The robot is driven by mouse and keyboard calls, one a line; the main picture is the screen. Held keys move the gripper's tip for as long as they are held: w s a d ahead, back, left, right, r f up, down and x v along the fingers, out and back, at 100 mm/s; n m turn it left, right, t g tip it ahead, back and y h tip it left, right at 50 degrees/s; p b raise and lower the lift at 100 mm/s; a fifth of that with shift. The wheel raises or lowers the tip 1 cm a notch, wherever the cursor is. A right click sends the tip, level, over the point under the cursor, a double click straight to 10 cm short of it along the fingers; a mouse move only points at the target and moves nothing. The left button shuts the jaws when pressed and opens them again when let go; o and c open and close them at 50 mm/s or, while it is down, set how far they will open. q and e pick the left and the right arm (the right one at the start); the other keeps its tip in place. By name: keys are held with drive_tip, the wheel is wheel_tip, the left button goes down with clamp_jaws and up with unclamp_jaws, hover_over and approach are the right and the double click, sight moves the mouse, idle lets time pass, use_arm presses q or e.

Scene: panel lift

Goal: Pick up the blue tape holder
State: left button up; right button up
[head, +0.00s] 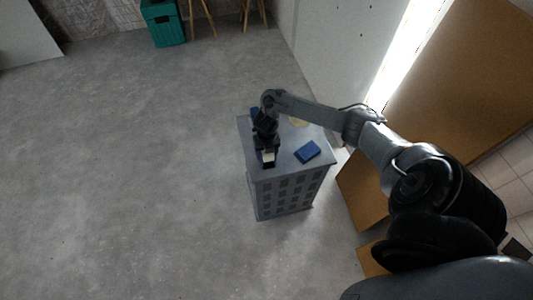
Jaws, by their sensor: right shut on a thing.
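My right gripper (266,147) points down over the left side of a grey cabinet top (285,172). It is shut on a small dark thing with a pale patch (268,157), which looks like the blue tape holder. The gripper hides much of it, and I cannot tell whether it touches the top. My left gripper is not in view.
A blue box (307,152) lies to the right on the cabinet top, with a yellowish round thing (299,122) behind it. Another blue thing (254,112) is partly hidden behind my gripper. A brown panel (455,70) stands at right. The floor at left is clear.

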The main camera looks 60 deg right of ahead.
drive_tip(key=shift+r, duration=0.1)
drive_tip(key=shift+r+p, duration=0.3)
drive_tip(key=shift+r, duration=0.45)
wheel_tip(320, 180, up, 3)
drive_tip(key=shift+f+p, duration=0.2)
drive_tip(key=shift+p, duration=0.25)
drive_tip(key=s+d+r+p, duration=0.3)
drive_tip(key=s+r, duration=0.3)
drive_tip(key=s, duration=0.5)
drive_tip(key=shift+r, duration=0.35)
drive_tip(key=shift+s, duration=0.1)
